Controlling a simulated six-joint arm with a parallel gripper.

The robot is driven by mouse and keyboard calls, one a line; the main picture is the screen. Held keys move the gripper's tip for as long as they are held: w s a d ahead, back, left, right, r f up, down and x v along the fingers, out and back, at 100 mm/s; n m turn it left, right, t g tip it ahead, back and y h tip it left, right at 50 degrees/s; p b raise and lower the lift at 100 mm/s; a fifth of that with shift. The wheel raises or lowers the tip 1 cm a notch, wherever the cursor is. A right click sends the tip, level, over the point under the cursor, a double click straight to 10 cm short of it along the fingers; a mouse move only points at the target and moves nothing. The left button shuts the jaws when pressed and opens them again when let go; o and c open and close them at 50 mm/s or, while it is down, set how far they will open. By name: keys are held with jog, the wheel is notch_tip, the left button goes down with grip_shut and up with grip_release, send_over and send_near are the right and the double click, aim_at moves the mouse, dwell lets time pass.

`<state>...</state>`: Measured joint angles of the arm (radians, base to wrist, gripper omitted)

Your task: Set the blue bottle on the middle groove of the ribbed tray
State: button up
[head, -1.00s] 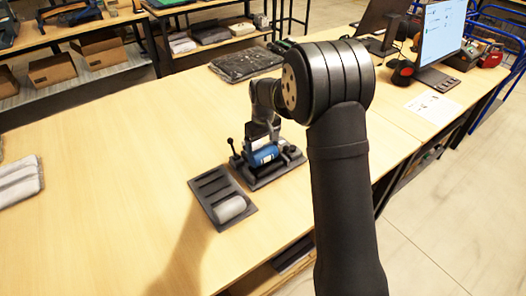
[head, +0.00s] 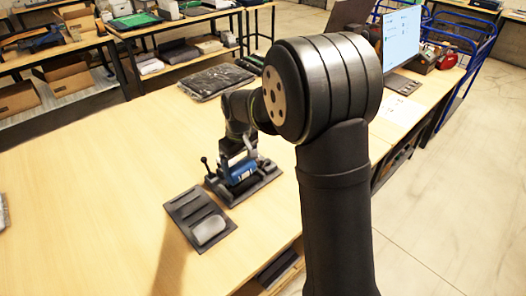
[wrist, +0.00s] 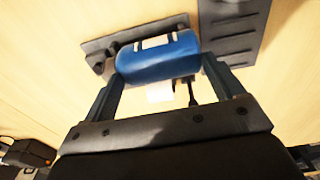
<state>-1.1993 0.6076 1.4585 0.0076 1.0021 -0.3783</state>
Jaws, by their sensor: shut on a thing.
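The blue bottle (head: 243,172) lies on its side at the black fixture (head: 266,178), with a pale label showing in the wrist view (wrist: 158,65). My gripper (head: 240,164) is shut on it, one finger at each end in the wrist view (wrist: 162,72). I cannot tell whether the bottle still touches the fixture. The dark ribbed tray (head: 174,208) lies on the table to the left and nearer; part of it shows at upper right in the wrist view (wrist: 231,48). A grey bottle-like piece (head: 208,229) lies at its near end. The other visible grooves look empty.
A small lever with a dark knob (head: 204,160) stands at the fixture's left end. A dark bagged garment (head: 217,80) lies farther back. A monitor (head: 401,38) stands at the back right.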

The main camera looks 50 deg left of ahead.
jog(key=s+a+f+y, duration=0.1)
jog(key=s+a+f, duration=0.1)
jog(key=s, duration=0.6)
jog(key=s+a+f, duration=0.2)
jog(key=s, duration=0.7)
jog(key=shift+f, duration=3.6)
jog(key=o, duration=1.2)
jog(key=shift+c, duration=0.2)
jog(key=shift+r, duration=0.15)
jog(key=d+r, duration=0.3)
jog(key=r, duration=1.3)
jog(key=shift+d+r, duration=0.2)
jog(key=shift+r, duration=0.2)
